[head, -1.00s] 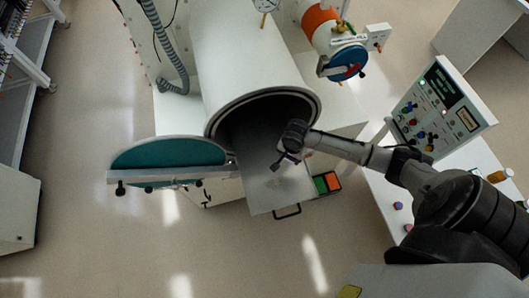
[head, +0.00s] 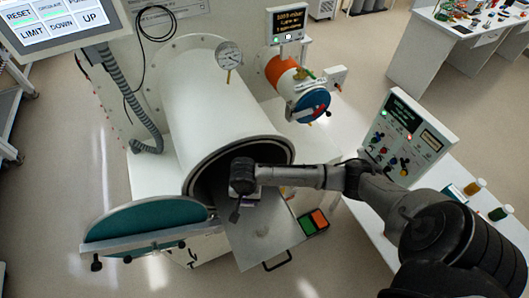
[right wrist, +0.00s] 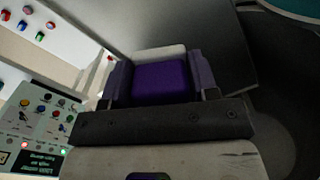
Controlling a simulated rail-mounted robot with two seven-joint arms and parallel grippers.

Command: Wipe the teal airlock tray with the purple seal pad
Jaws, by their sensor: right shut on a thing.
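The airlock tray (head: 262,238) looks like a bare grey metal plate in the head view, slid partly out of the round white chamber. My right gripper (head: 240,200) is over the tray's inner part at the chamber mouth. In the right wrist view, my right gripper (right wrist: 160,82) is shut on the purple seal pad (right wrist: 160,80), which sits between its two fingers. The grey tray surface (right wrist: 222,45) shows beyond it. Whether the pad touches the tray is hidden. My left gripper is not in view.
The teal round door (head: 145,222) hangs open left of the chamber (head: 205,100). The chamber rim (head: 283,150) is close to my right arm. A green and orange box (head: 312,222) is beside the tray. A control panel (head: 405,140) stands on the right bench.

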